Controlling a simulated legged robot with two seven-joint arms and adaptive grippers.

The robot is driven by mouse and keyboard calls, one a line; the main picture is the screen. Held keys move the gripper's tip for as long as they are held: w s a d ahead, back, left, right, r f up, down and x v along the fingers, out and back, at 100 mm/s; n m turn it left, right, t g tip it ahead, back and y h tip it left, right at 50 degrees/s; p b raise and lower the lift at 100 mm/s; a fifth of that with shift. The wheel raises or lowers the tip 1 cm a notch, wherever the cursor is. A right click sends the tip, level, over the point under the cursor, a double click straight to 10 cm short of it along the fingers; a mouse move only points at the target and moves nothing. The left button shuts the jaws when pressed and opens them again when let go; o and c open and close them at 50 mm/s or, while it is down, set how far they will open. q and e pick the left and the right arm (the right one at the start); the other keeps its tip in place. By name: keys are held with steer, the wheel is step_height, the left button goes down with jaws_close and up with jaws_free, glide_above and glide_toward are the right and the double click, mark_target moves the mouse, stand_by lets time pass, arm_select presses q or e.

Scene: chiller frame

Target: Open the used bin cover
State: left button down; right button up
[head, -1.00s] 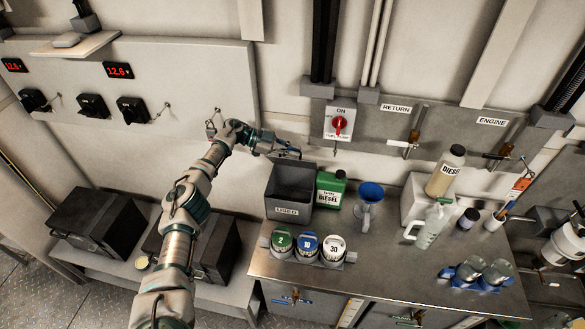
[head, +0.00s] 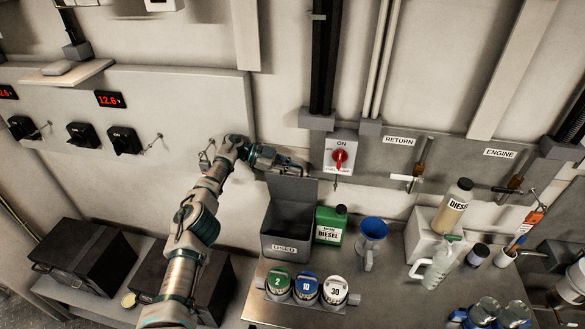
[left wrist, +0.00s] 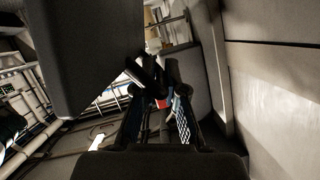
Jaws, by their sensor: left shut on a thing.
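The grey used bin (head: 287,247) stands on the left end of the metal counter, with its label on the front. Its cover (head: 292,190) stands raised at the back, and the dark inside of the bin shows. My left gripper (head: 297,166) is at the cover's top edge, shut on the cover; the exact contact is hard to see. In the left wrist view, the gripper fingers (left wrist: 158,118) show in the lower middle, with a large dark panel at upper left that I cannot identify for sure. My right gripper is not in view.
A green diesel can (head: 330,226) and a blue funnel (head: 373,229) stand right of the bin. Three numbered caps (head: 307,287) sit before it. The red switch (head: 340,156) is on the wall nearby. Black boxes (head: 85,258) stand at left.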

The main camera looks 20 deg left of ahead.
arm_select(q)
steer(key=shift+f, duration=0.45)
steer(key=c, duration=1.2)
jaws_free()
steer(key=shift+c, duration=0.2)
steer(key=shift+w, duration=0.15)
step_height(320, 180, up, 10)
steer(key=shift+w+f, duration=0.1)
steer(key=shift+f, duration=0.05)
steer(key=shift+a+r, duration=0.1)
steer(key=shift+r, duration=0.1)
